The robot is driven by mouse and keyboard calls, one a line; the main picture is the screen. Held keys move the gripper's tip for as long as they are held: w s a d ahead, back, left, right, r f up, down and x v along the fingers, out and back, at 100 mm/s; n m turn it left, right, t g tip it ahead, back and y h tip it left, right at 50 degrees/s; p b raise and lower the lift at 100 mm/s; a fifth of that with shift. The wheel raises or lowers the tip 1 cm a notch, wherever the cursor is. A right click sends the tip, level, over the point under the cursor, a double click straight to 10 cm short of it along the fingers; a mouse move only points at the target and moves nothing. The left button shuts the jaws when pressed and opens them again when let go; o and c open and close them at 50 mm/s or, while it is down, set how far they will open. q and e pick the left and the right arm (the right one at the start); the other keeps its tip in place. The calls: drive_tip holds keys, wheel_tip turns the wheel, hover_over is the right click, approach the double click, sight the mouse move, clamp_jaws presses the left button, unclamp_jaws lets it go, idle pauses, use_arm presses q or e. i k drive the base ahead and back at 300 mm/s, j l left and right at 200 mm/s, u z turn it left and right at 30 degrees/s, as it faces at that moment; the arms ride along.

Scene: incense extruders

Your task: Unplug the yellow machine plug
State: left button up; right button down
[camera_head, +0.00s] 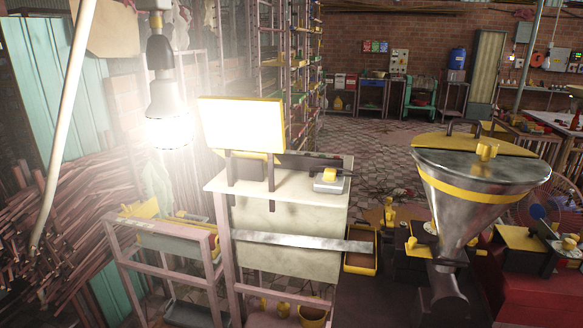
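Neither of my grippers shows in the head view. I cannot tell for certain which part is the yellow machine plug. A small yellow piece (329,174) sits on a grey box on top of the pale machine (290,235) in the middle. The steel funnel machine (462,205) at the right has a yellow band and a yellow knob (487,151) on its lid. More small yellow fittings (412,245) sit low beside the funnel. No cord or socket can be made out clearly at any of these pieces.
A bright hanging lamp (168,110) glares at the left. A pink frame (165,255) and piles of brown sticks (60,240) fill the lower left. Tall shelves (285,65) stand behind. Open paved floor (375,140) lies in the middle distance. A red machine (530,290) stands lower right.

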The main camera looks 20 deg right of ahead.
sight(330, 174)
drive_tip(key=i+j, duration=0.7)
drive_tip(key=i, duration=0.1)
